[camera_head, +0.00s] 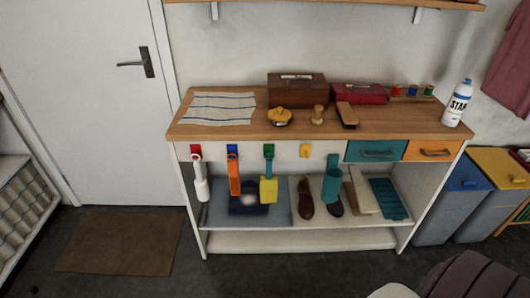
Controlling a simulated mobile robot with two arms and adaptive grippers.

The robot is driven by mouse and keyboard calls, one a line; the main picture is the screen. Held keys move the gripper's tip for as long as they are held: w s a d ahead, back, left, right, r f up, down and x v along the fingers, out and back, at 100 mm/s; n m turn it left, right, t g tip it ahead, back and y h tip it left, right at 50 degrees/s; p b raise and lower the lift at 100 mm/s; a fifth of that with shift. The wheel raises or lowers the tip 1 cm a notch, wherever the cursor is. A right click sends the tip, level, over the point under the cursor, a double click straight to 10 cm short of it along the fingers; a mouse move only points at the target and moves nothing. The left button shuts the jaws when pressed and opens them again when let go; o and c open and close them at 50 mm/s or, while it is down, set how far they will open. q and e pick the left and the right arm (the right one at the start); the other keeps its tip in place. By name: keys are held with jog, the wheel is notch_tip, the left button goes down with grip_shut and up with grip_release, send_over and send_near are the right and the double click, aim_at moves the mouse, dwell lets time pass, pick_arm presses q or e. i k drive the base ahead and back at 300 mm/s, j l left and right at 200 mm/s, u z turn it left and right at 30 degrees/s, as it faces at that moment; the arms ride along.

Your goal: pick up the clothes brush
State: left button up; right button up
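A brush with a wooden back and dark bristles (347,115) lies on the wooden top of the bench (225,131), right of the middle. It looks like the clothes brush. It lies in front of a red box (360,93) and to the right of a small wooden knob-handled object (318,115). Neither of my grippers is in view, and nothing touches the brush.
Shoes (306,198) sit below. Bins (450,200) stand at right.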

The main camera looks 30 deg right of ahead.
aim_at(347, 115)
jog(key=l+z, duration=0.15)
jog(key=z, duration=1.4)
jog(key=k+l, duration=0.05)
